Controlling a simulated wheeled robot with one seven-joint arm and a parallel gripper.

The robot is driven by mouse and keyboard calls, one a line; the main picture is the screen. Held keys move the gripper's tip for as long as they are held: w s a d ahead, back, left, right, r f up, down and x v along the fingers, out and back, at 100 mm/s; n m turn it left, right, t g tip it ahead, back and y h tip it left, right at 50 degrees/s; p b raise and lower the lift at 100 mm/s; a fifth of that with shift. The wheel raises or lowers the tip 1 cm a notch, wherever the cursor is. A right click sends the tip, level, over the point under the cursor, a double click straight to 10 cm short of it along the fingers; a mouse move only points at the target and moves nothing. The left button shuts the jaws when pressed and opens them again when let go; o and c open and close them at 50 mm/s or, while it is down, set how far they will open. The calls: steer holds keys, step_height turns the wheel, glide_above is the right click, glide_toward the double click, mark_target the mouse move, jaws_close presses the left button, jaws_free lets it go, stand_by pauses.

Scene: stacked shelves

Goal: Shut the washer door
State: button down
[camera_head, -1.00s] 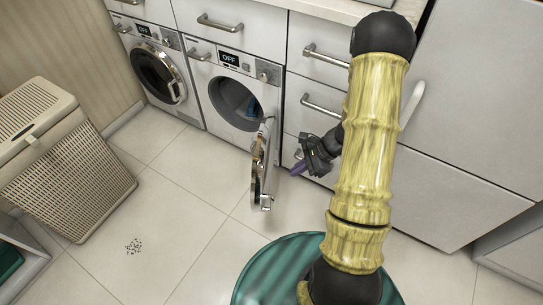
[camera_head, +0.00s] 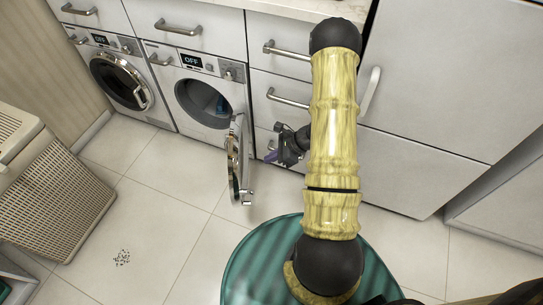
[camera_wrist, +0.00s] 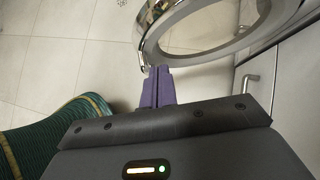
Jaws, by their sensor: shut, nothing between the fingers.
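The washer (camera_head: 195,92) with the open door stands in the middle of the row, its display reading OFF. Its round door (camera_head: 235,165) swings out toward me, seen nearly edge-on in the head view. Some blue item shows inside the drum. My gripper (camera_head: 268,157) is just right of the door, its purple fingers pointing left toward it. In the wrist view the purple fingers (camera_wrist: 157,86) are together and empty, with the door ring (camera_wrist: 215,30) close beyond the tips. I cannot tell whether they touch it.
A second washer (camera_head: 122,82) with its door shut stands to the left. A wicker hamper (camera_head: 55,185) stands at the left. Drawers and a tall white cabinet (camera_head: 440,80) are on the right. Tiled floor (camera_head: 165,215) in front of the washers is clear, apart from a dark speckled patch.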

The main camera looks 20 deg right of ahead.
mark_target(239, 168)
steer(key=w+a+f, duration=0.1)
steer(key=a, duration=0.1)
steer(key=w+a+f+b, duration=0.1)
steer(key=a+f, duration=0.1)
steer(key=w+a+f, duration=0.1)
steer(key=a+f, duration=0.1)
steer(key=a, duration=0.1)
steer(key=shift+w+a, duration=0.1)
steer(key=shift+w, duration=0.1)
steer(key=shift+w+a, duration=0.15)
steer(key=shift+a, duration=0.2)
steer(key=shift+w, duration=0.1)
